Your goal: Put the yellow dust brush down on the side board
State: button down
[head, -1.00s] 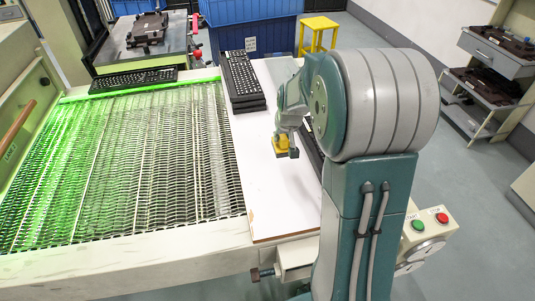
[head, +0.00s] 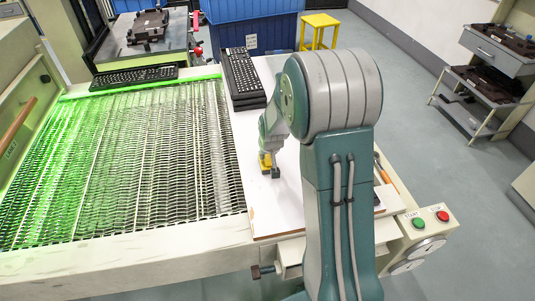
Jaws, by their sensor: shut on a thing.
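The yellow dust brush (head: 265,161) shows as a small yellow piece at the end of my arm. My gripper (head: 270,170) is shut on it, over the middle of the white side board (head: 285,205). The brush is partly hidden by my gripper. I cannot tell whether it touches the board or hangs just above it. My arm hides the right middle part of the board.
A stack of black keyboards (head: 243,78) stands at the board's far end. Another keyboard (head: 133,78) lies at the far end of the green-lit mesh conveyor (head: 120,165). An orange-handled tool (head: 382,170) lies right of my arm. The board's near part is clear.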

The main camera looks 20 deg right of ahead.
jog(key=shift+c, duration=2.3)
grip_release()
jog(key=shift+a, duration=0.1)
jog(key=s+a+r+n, duration=0.1)
jog(key=s+a+r, duration=0.2)
jog(key=s+r, duration=0.55)
jog(key=s+a+r, duration=0.3)
jog(key=s+r, duration=0.2)
jog(key=r, duration=0.6)
jog(key=s+a+r, duration=0.1)
jog(key=s+a, duration=0.1)
jog(key=s, duration=0.5)
jog(key=s+a+r+n+t, duration=0.1)
jog(key=s+a+r, duration=0.1)
jog(key=s, duration=0.5)
jog(key=shift+s+a+y, duration=0.3)
jog(key=shift+a+y, duration=0.05)
jog(key=shift+y, duration=0.05)
